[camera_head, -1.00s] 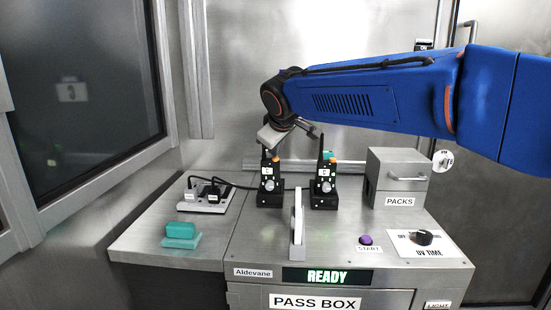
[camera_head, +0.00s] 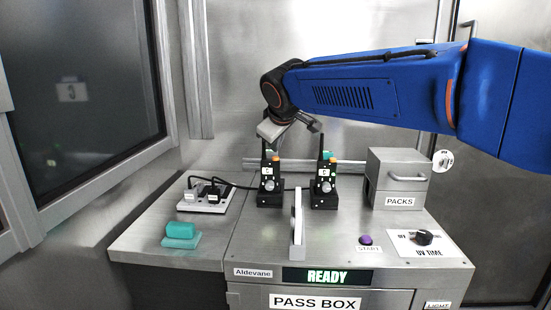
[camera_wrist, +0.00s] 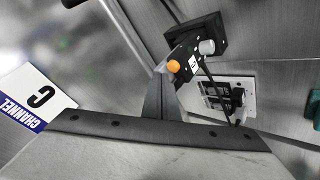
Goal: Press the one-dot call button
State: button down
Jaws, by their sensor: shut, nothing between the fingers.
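Two black handheld radios stand upright in chargers, the left radio (camera_head: 269,184) and the right radio (camera_head: 323,186). Each has an orange button on top, a small white label and a grey knob. No one-dot mark can be made out on either. My gripper (camera_wrist: 165,75) is shut and empty, and its tip shows close beside the orange button (camera_wrist: 174,67) of one radio in the wrist view. I cannot tell whether it touches. In the head view my wrist hangs above and behind the left radio, and the fingertips are hard to make out.
A grey upright plate (camera_head: 297,225) stands in front of the radios. A PACKS box (camera_head: 398,178), purple START button (camera_head: 366,239) and UV dial (camera_head: 424,237) are at right. A CHANNEL C card (camera_wrist: 38,97) shows.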

jog(key=shift+r, duration=2.55)
jog(key=s+d+f+m+g, duration=0.1)
jog(key=s+d+f+m, duration=0.1)
jog(key=s+d+f, duration=0.35)
jog(key=s+d+f+m+h, duration=0.1)
jog(key=s+d+f+m, duration=0.15)
jog(key=s+d, duration=0.55)
jog(key=s+d+f+m+g, duration=0.1)
jog(key=s+d+f, duration=0.35)
jog(key=d, duration=0.55)
jog(key=s+d+f+m+g, duration=0.1)
jog(key=s+d+f, duration=0.3)
jog(key=s+f, duration=0.5)
jog(key=s+d+f+m+g, duration=0.1)
jog(key=s+d+f+m, duration=0.3)
jog(key=s+f, duration=0.5)
jog(key=shift+s+d+h, duration=0.3)
jog(key=shift+s+d, duration=0.1)
jog(key=shift+s, duration=0.85)
